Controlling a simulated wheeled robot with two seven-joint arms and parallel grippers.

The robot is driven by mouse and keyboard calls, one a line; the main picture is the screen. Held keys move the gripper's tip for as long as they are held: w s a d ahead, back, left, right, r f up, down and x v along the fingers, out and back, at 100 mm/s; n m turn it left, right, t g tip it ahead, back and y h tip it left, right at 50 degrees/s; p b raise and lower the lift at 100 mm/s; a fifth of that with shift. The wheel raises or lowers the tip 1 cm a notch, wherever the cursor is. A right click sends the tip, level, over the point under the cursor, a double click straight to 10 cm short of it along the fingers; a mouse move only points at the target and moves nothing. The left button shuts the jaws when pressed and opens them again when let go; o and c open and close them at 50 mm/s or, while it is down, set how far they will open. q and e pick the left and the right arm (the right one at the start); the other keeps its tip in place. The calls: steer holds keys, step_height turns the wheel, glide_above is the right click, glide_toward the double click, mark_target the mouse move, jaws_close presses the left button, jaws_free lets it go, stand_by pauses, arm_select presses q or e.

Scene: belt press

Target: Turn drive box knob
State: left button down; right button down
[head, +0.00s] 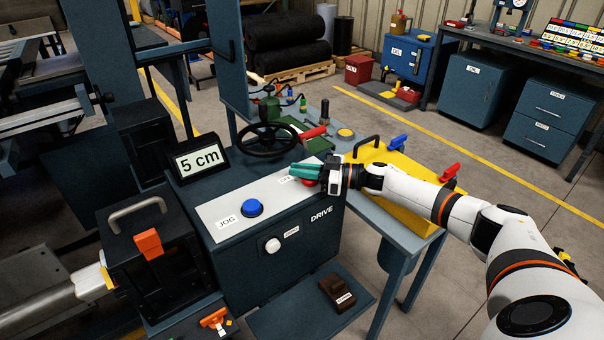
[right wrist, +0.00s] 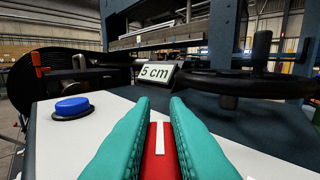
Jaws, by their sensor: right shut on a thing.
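The drive box (head: 320,235) is a dark blue cabinet marked DRIVE, with a pale top panel. A red knob (head: 310,183) sits at the panel's right end, partly hidden by my right gripper (head: 303,171). In the right wrist view the red knob (right wrist: 158,165) shows a white stripe pointing away from me, between the teal fingers of my right gripper (right wrist: 160,102). The fingers are shut on the knob's sides. A blue JOG button (head: 252,207) is left of it, and a white round knob (head: 272,245) is on the front face. My left gripper is out of view.
A black handwheel (head: 268,141) stands just behind the panel. A display (head: 198,160) reading 5 cm is at back left. A yellow case (head: 400,200) lies under my right forearm. A brown pedal (head: 337,292) is below in front.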

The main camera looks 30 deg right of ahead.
steer(key=shift+n+g+y, duration=0.3)
steer(key=c, duration=1.4)
jaws_free()
steer(key=shift+f, duration=0.1)
steer(key=shift+c, duration=0.2)
steer(key=b+v, duration=0.2)
steer(key=v, duration=1)
